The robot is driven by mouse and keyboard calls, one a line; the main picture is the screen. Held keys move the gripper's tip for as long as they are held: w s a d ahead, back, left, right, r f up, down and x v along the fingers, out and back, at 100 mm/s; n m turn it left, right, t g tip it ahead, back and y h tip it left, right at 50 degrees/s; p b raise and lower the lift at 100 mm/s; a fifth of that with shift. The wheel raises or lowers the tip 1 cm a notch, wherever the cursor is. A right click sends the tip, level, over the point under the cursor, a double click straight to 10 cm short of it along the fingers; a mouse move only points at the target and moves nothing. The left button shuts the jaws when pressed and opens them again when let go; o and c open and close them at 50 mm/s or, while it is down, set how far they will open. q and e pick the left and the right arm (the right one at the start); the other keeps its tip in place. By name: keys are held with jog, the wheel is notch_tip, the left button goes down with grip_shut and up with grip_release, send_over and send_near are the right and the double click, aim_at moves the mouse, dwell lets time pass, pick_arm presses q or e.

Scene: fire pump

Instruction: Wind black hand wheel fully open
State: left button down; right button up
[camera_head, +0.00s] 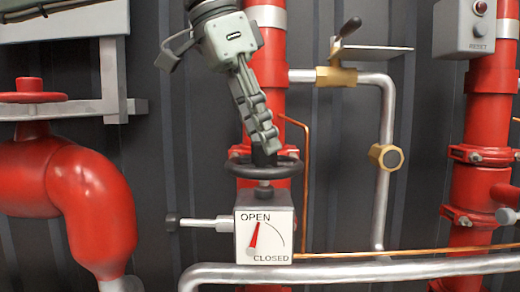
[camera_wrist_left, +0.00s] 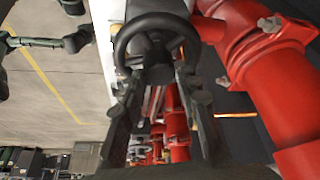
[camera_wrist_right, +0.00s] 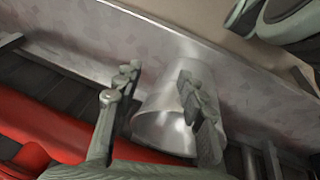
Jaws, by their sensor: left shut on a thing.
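The black hand wheel (camera_head: 286,166) lies level on top of a white indicator box (camera_head: 265,238) in the head view. The box's red needle (camera_head: 254,236) points up, close to the word OPEN and away from CLOSED. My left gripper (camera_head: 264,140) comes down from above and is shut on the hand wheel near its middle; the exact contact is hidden. In the left wrist view the wheel's rim (camera_wrist_left: 119,45) shows just beyond the two fingers. My right gripper (camera_wrist_right: 158,80) shows only in its wrist view, with its fingers apart and a shiny metal cylinder (camera_wrist_right: 165,125) behind them.
A red pipe (camera_head: 95,195) with a red wheel (camera_head: 30,97) stands at the left. A silver pipe (camera_head: 400,270) crosses in front, below the box. A brass valve (camera_head: 336,76) and thin copper tubing (camera_head: 305,190) are to the right of the hand wheel.

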pick_arm(q)
jog(key=shift+w+a+f+n+b, duration=0.2)
jog(key=shift+w+n+b, duration=0.15)
jog(key=shift+b, duration=0.35)
jog(key=shift+s+r, duration=0.1)
jog(key=shift+r, duration=0.05)
pick_arm(e)
notch_tip(320, 180, down, 2)
jog(key=shift+f, duration=0.2)
pick_arm(q)
jog(key=c, duration=1.5)
grip_release()
jog(key=shift+o, duration=1.4)
jog(key=shift+d, duration=0.1)
